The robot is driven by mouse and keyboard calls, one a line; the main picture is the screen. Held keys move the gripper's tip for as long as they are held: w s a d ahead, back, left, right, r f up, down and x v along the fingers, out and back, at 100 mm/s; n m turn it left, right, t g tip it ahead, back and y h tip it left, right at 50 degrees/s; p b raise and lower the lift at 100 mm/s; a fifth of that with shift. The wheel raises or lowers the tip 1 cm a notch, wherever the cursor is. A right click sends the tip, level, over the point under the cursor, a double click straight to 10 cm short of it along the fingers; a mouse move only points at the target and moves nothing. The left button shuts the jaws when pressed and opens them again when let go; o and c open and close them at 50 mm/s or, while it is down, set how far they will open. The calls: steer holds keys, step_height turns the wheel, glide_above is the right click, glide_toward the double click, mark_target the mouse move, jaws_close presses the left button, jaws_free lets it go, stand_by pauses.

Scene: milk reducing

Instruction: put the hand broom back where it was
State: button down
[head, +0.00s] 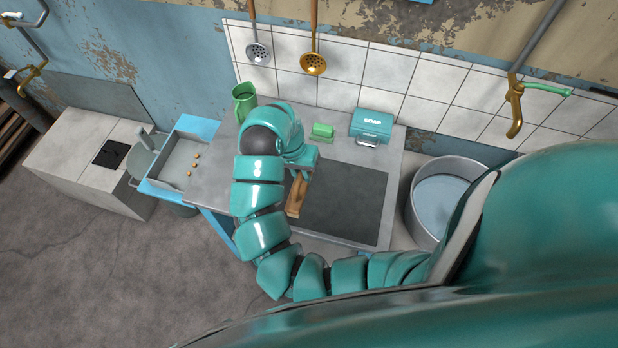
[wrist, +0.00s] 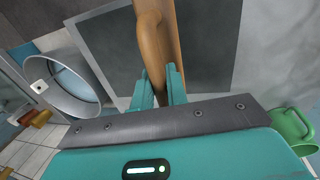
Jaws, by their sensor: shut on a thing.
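The hand broom, a brown wooden piece (head: 296,196), hangs from my gripper (head: 303,168) over the left edge of a dark rectangular panel (head: 343,206) on the grey counter. In the wrist view, my gripper's two teal fingers (wrist: 158,88) are shut on the broom (wrist: 150,35). The broom stretches away from the fingers to the top of that view, over the dark panel (wrist: 105,50). Its far end is out of the wrist view. I cannot tell whether it touches the counter.
A green mug (head: 243,100), a small green block (head: 322,132) and a teal soap box (head: 371,126) stand along the back of the counter. A tray (head: 176,170) holding several small brown pieces is at left. A round metal basin (head: 415,215) is at right. Two ladles (head: 313,62) hang above.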

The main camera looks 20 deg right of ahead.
steer(key=w+d+f, duration=0.1)
steer(key=f, duration=0.1)
steer(key=w+d+f, duration=0.1)
steer(key=f, duration=0.1)
steer(key=w+d+f, duration=0.1)
steer(key=f, duration=0.1)
steer(key=shift+w+d, duration=0.2)
steer(key=shift+w, duration=0.05)
step_height(320, 180, down, 2)
steer(key=shift+s+f+p, duration=0.1)
steer(key=shift+p, duration=0.3)
steer(key=shift+f, duration=0.35)
steer(key=shift+f, duration=0.15)
steer(key=c, duration=1.4)
jaws_free()
